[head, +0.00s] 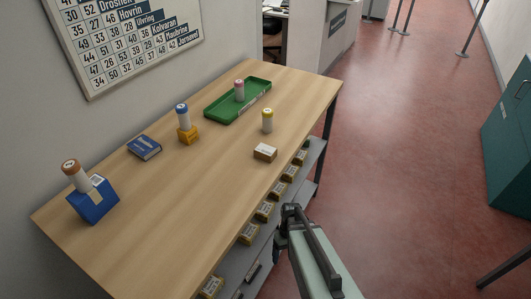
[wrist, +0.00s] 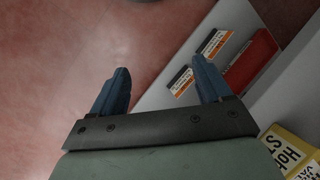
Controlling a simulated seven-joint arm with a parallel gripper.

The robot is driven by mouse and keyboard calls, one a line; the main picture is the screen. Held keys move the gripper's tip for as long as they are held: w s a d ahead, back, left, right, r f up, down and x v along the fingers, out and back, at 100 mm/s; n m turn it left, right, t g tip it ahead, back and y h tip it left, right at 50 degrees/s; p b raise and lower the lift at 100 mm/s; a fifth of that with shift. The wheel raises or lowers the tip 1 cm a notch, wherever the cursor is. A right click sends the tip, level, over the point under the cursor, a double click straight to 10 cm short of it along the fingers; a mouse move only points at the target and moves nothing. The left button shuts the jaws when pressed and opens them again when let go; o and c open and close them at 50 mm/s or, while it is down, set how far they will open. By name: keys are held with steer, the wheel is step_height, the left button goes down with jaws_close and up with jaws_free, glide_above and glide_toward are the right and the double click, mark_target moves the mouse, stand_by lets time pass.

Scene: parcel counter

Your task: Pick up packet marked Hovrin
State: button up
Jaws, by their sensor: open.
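I cannot read the name Hovrin on any packet. Candidates on the counter (head: 190,205) are a small brown box with a white label (head: 265,152) near its front edge and a flat blue packet with white print (head: 145,147). Several brown boxes (head: 249,234) with pale labels sit on the shelf below; their print is too small to read. My gripper (head: 291,212) is beside the counter's front edge, out over the shelf side. In the wrist view my gripper (wrist: 160,80) is open, with nothing between its fingers.
A wall board (head: 130,35) lists names, Hovrin among them. A green tray (head: 212,112) holds a pink-capped bottle. The wrist view shows a red item (wrist: 250,62), labelled items (wrist: 212,42) and a yellow label (wrist: 286,150).

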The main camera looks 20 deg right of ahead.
steer(key=w+d+r+n+t+y, duration=0.1)
steer(key=w+d+r+t, duration=0.1)
steer(key=w+d+r, duration=0.45)
steer(key=w+d+r+n+t, duration=0.1)
steer(key=w+d+r, duration=0.3)
steer(key=w+r, duration=0.55)
steer(key=w+d+r+n+t, duration=0.1)
steer(key=w+d+r, duration=0.25)
steer(key=r, duration=0.25)
steer(key=w+d+r+t, duration=0.1)
steer(key=w+d+r, duration=0.1)
steer(key=d+r, duration=0.3)
step_height(320, 180, up, 27)
steer(key=n+g+h, duration=0.1)
steer(key=n+h, duration=0.2)
steer(key=n, duration=0.2)
glide_above(266, 149)
steer(key=f, duration=0.7)
steer(key=shift+a+f, duration=0.2)
steer(key=shift+d+f, duration=0.15)
steer(key=shift+f, duration=2.75)
